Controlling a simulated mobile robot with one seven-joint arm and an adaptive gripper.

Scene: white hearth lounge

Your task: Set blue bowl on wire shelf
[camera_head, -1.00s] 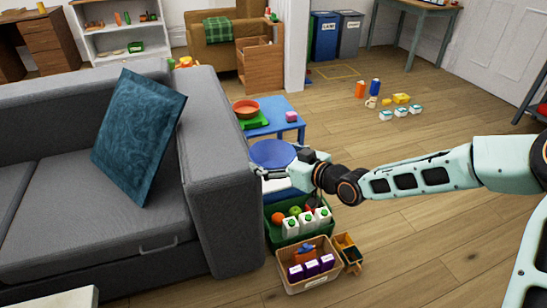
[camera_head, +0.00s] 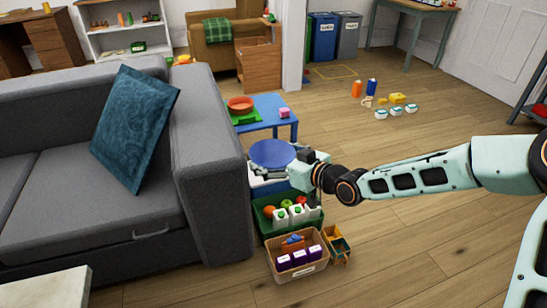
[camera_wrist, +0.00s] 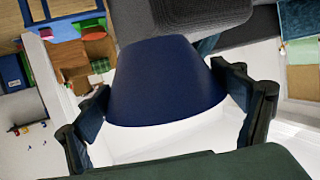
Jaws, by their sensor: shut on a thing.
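The blue bowl (camera_head: 272,152) is held between the fingers of my gripper (camera_head: 268,171), beside the end of the grey sofa. In the head view it shows as a round blue disc above a white bin. In the wrist view the dark blue bowl (camera_wrist: 165,85) fills the space between the two fingers of my gripper (camera_wrist: 165,100). I cannot tell whether it touches anything below. A dark rack with a red part (camera_head: 535,105) is cut off at the right edge; I cannot tell whether it is the wire shelf.
The grey sofa (camera_head: 205,150) stands left of the bowl. A green crate (camera_head: 262,217) of fruit and cartons and a tan box (camera_head: 275,263) stand in front. A blue table (camera_head: 275,101) is behind. Bottles and small items lie on the floor; the right floor is mostly clear.

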